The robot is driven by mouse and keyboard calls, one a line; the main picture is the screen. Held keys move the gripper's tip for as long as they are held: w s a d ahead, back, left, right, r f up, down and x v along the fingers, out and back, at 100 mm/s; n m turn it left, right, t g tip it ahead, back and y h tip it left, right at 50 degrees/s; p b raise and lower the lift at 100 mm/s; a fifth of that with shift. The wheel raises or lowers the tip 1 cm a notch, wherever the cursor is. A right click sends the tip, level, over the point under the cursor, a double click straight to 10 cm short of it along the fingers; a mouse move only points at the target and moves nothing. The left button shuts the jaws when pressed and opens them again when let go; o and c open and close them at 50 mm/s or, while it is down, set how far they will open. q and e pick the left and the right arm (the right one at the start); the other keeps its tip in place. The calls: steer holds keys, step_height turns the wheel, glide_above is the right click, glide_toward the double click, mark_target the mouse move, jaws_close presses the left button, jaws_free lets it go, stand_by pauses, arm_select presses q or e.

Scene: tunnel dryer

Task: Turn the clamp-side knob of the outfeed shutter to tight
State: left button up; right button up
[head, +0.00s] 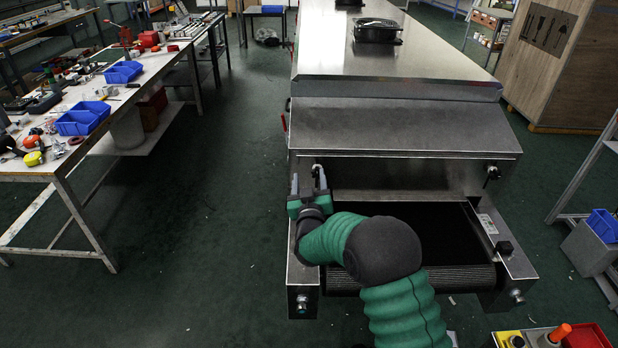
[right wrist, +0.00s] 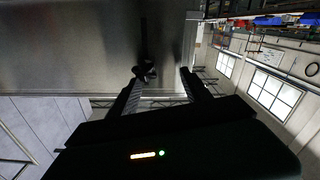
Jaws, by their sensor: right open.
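The outfeed shutter (head: 400,178) is a metal plate under the sloped hood at the near end of the dryer. A dark knob (head: 493,173) sits at its right end. Another knob (head: 316,169) is at its left end, mostly hidden by my right gripper (head: 308,182). In the right wrist view the dark left-end knob (right wrist: 145,70) stands below a dark slot in the metal, at the tip of the left finger. My right gripper (right wrist: 160,79) is open there, and the other finger is apart from the knob. Contact cannot be told. My left gripper is not in view.
The dark conveyor belt (head: 400,240) lies below the shutter, partly behind my right arm. A cluttered workbench (head: 95,150) stands at left, with open floor between it and the dryer. A control box (head: 555,337) with an orange handle is at bottom right.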

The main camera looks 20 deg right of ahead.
mark_target(318, 175)
steer(key=shift+h, duration=0.4)
steer(key=d, duration=0.4)
steer(key=shift+r, duration=0.1)
steer(key=shift+w+a+f, duration=0.15)
steer(key=shift+w+f, duration=0.45)
steer(key=shift+w, duration=0.15)
steer(key=shift+c, duration=1.2)
steer(key=shift+a+r, duration=0.1)
steer(key=shift+a, duration=0.2)
steer(key=shift+c, duration=1.4)
steer(key=shift+s+a+r, duration=0.25)
steer(key=shift+a, duration=0.1)
steer(key=c, duration=0.5)
steer(key=shift+c, duration=1)
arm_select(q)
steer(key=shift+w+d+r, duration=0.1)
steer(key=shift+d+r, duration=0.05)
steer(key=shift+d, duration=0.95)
arm_select(e)
steer(key=shift+d, duration=0.2)
jaws_close()
steer(key=shift+f, duration=0.1)
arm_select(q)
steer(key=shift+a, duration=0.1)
arm_select(e)
steer(key=shift+a, duration=0.1)
